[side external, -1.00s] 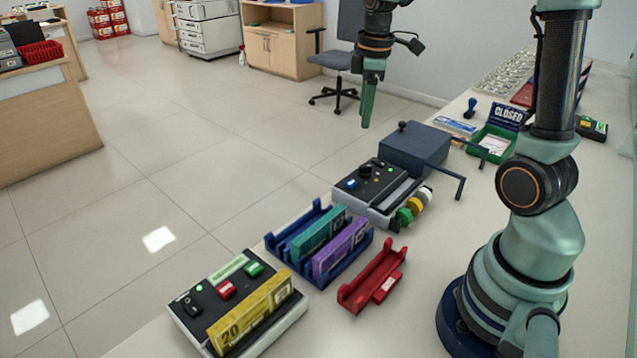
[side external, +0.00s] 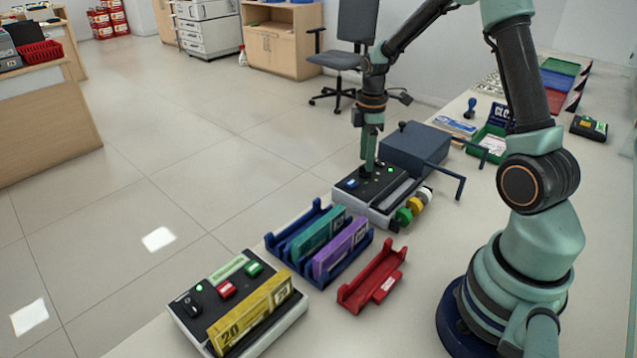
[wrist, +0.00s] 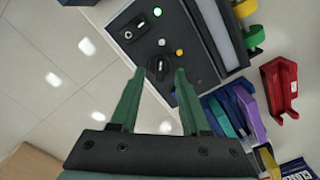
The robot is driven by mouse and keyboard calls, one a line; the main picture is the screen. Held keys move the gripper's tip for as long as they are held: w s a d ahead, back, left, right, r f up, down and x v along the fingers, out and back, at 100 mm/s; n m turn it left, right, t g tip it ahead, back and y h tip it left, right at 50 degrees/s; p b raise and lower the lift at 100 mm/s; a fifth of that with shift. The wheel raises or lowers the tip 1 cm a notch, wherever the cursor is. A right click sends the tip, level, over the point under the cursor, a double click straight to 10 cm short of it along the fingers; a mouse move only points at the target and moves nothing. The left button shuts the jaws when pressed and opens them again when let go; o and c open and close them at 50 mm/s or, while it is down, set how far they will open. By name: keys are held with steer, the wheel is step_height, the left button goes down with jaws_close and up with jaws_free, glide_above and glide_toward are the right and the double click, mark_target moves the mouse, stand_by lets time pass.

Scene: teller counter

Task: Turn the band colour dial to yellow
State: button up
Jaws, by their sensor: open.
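The banding machine (side external: 350,200) stands on the counter with a black top panel. Its dial (wrist: 159,68) is a black knob with a pale pointer line, seen in the wrist view. The line points roughly up in that picture, towards a grey-white dot (wrist: 162,42); a yellow-orange dot (wrist: 180,53) lies to the right of it. My gripper (wrist: 158,74) is open, with one green finger on each side of the dial. Whether the fingers touch it I cannot tell. In the side view my gripper (side external: 368,168) is down at the panel and hides the dial.
Green (side external: 404,215), yellow (side external: 414,205) and white (side external: 426,193) band rolls sit at the machine's right side. A dark blue box (side external: 415,148) stands close behind. A blue rack (side external: 285,252) with note bundles and a red holder (side external: 372,280) stand in front.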

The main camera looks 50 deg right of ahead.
steer(key=shift+f, duration=0.95)
jaws_close()
steer(key=shift+m, duration=0.3)
steer(key=m, duration=0.4)
steer(key=shift+m, duration=2.6)
steer(key=shift+r, duration=0.1)
